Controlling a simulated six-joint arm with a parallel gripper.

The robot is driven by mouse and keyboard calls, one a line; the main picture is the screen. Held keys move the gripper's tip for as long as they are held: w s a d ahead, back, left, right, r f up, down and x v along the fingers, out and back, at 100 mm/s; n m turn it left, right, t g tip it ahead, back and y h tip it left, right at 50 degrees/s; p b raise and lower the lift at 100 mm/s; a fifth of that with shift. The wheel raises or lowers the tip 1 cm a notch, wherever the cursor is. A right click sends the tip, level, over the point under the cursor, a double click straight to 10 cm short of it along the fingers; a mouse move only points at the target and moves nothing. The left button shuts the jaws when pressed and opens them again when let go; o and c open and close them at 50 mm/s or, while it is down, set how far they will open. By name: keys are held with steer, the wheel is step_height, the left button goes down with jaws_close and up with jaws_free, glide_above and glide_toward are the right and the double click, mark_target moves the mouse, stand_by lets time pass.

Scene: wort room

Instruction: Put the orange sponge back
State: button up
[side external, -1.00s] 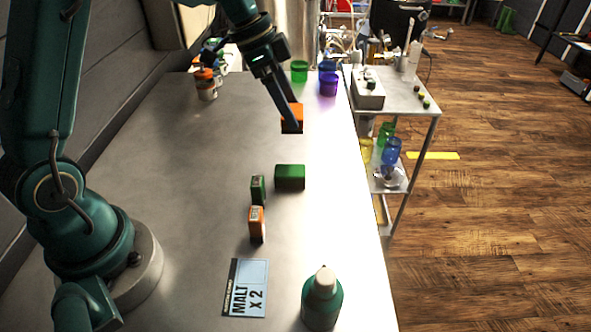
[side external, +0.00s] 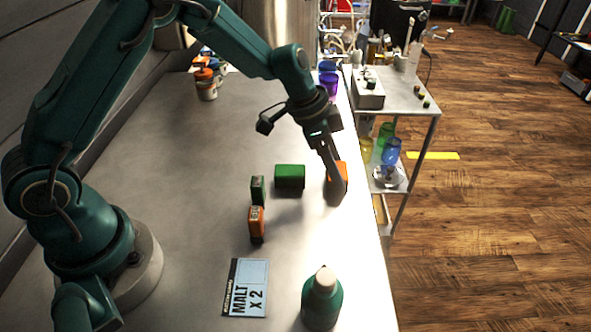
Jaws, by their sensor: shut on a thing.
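The orange sponge (side external: 342,171) is a small orange block, partly hidden by the fingers. My gripper (side external: 336,190) is shut on it, low over the right part of the bench, to the right of the green block (side external: 289,177). I cannot tell whether the sponge touches the bench.
A dark green bottle (side external: 320,302) stands at the front right and a "MALT X 2" card (side external: 247,287) lies left of it. Coloured cups (side external: 328,83) stand at the back. The bench's right edge is close to my gripper, with a metal cart (side external: 408,98) beyond.

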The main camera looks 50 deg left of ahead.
steer(key=shift+f, duration=0.1)
steer(key=o, duration=1.2)
steer(key=shift+o, duration=0.2)
steer(key=v, duration=1.2)
steer(key=s+a+r+n+t+y, duration=0.1)
steer(key=s+n, duration=0.3)
steer(key=s, duration=0.6)
steer(key=s+a+r+n+t+y, duration=0.1)
steer(key=s+n, duration=0.4)
steer(key=s, duration=0.5)
steer(key=shift+a+r+y, duration=0.45)
steer(key=shift+r+y, duration=0.05)
steer(key=shift+y, duration=0.1)
